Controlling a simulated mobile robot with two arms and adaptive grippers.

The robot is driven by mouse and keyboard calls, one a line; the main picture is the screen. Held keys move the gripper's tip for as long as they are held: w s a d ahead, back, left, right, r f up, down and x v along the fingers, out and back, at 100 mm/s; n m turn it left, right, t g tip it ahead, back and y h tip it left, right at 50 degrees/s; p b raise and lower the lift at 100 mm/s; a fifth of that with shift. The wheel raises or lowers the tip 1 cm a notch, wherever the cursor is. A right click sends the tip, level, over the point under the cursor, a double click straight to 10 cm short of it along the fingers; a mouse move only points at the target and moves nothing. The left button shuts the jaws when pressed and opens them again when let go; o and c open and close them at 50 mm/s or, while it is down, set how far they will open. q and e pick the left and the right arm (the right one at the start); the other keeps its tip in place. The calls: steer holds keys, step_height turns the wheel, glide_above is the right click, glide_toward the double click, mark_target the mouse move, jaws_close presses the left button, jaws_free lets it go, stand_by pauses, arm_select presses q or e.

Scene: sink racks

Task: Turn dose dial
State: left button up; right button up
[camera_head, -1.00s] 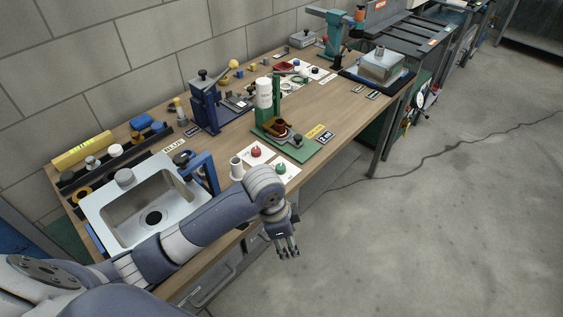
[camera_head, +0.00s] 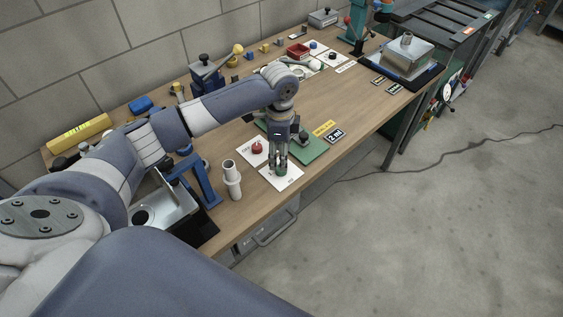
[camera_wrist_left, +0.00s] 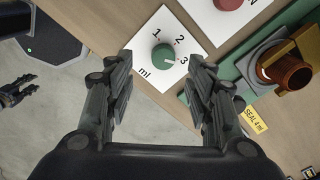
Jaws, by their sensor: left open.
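The green dose dial (camera_wrist_left: 164,57) sits on a white card (camera_wrist_left: 180,28) marked 1, 2, 3 and ml. Its white mark points toward the 3. In the head view the dial (camera_head: 281,171) is partly hidden by my left gripper (camera_head: 279,163), which points down over it. In the left wrist view my left gripper (camera_wrist_left: 160,85) is open and empty, with the dial showing between and beyond its fingertips. A dark gripper (camera_wrist_left: 20,90), apparently my right one, shows at the left edge of that view, away from the dial; its opening is unclear.
A red knob (camera_head: 257,147) on another card is close beside the dial. A green stand (camera_head: 309,150) with a brown cup (camera_wrist_left: 285,70) is also near. A white cylinder (camera_head: 232,180) and a blue frame (camera_head: 195,180) stand left of the dial.

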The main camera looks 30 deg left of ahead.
arm_select(q)
steer(key=f, duration=0.3)
steer(key=shift+w+f, duration=0.25)
steer(key=shift+f, duration=0.05)
step_height(320, 180, down, 3)
steer(key=shift+r+p, duration=0.2)
steer(key=shift+p, duration=0.1)
steer(key=shift+w, duration=0.1)
steer(key=c, duration=1.1)
arm_select(e)
steer(key=shift+w+r, duration=0.4)
steer(key=shift+w, duration=0.25)
